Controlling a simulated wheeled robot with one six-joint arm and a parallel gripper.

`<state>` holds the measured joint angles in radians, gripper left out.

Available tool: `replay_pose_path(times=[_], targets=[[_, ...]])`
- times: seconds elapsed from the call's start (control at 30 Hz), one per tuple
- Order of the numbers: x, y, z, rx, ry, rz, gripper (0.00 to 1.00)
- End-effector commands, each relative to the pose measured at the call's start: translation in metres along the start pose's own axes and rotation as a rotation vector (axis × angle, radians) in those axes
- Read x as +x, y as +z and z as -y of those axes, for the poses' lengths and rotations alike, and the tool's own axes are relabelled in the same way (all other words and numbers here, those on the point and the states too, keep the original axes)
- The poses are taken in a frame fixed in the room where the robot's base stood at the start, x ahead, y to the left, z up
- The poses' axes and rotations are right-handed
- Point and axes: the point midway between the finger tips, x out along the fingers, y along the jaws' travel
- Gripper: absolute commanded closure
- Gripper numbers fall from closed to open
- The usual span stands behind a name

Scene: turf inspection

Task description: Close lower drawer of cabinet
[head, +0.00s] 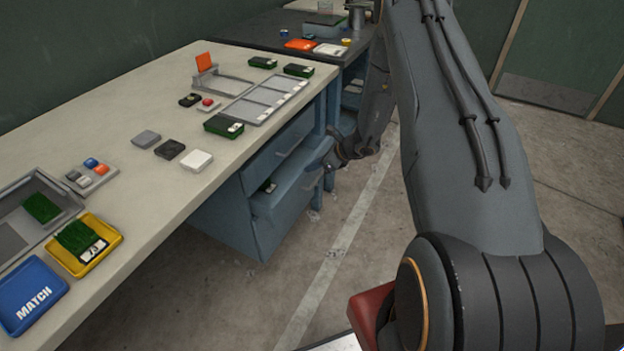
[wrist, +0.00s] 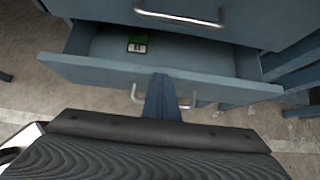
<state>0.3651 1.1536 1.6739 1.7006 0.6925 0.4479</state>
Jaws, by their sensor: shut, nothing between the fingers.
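The blue cabinet (head: 285,139) stands under the long workbench. Its lower drawer (head: 275,212) is pulled partly out. In the wrist view the lower drawer's front panel (wrist: 90,72) runs across the picture, with a green-topped sample block (wrist: 138,43) lying inside. A metal handle (wrist: 137,95) shows on that front, partly hidden by my gripper. My gripper (head: 328,164) is shut and empty, at the front of the lower drawer; it also shows in the wrist view (wrist: 164,85). I cannot tell whether it touches the front. The upper drawer's handle (wrist: 180,19) is above.
The workbench top (head: 110,165) carries trays, green turf samples and small blocks. A blue MATCH tray (head: 30,296) and a yellow tray (head: 84,246) lie at its near left. A dark bench (head: 268,31) stands behind. The concrete floor (head: 345,260) in front of the cabinet is clear.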

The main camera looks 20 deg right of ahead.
Motion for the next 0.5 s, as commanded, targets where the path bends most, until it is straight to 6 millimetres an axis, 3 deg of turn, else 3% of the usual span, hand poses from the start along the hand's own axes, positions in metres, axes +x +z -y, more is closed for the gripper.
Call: replay_pose_path(times=[0.2,0.5], targets=[[0.017,0.014,0.007,0.008,-0.009,-0.001,1.00],[0.024,0.023,0.008,0.011,-0.011,-0.002,1.00]])
